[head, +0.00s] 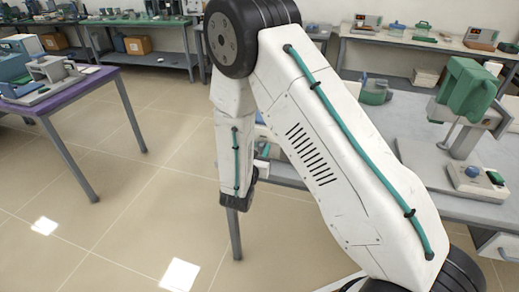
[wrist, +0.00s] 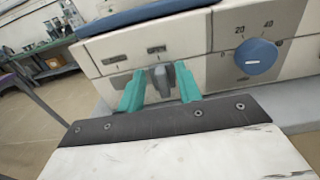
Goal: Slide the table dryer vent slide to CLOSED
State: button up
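The table dryer's pale front panel (wrist: 215,62) fills the upper part of the wrist view. A grey slide knob (wrist: 160,80) sticks out of it, below two small dark label plates (wrist: 157,50). My gripper (wrist: 160,84) has two teal fingers, one on each side of the knob. Narrow gaps seem to show between the fingers and the knob, so it looks open around the knob. The label writing is too small to read. In the head view my arm hides most of the dryer and the fingertips.
A blue dial (wrist: 256,56) marked with numbers is right of the knob. A blue top (wrist: 145,14) covers the dryer. In the head view, a green device (head: 467,88) stands on the grey bench (head: 425,160) at right. A purple table (head: 75,88) is at left, with clear floor between.

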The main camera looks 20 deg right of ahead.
jog(key=shift+w+d, duration=0.2)
jog(key=shift+c, duration=0.3)
grip_shut()
jog(key=w+a, duration=0.2)
jog(key=a, duration=0.1)
jog(key=w+a, duration=0.1)
jog(key=a, duration=0.1)
jog(key=shift+w+a, duration=0.15)
jog(key=shift+w, duration=0.25)
jog(key=shift+o, duration=0.3)
grip_release()
jog(key=shift+a, duration=0.1)
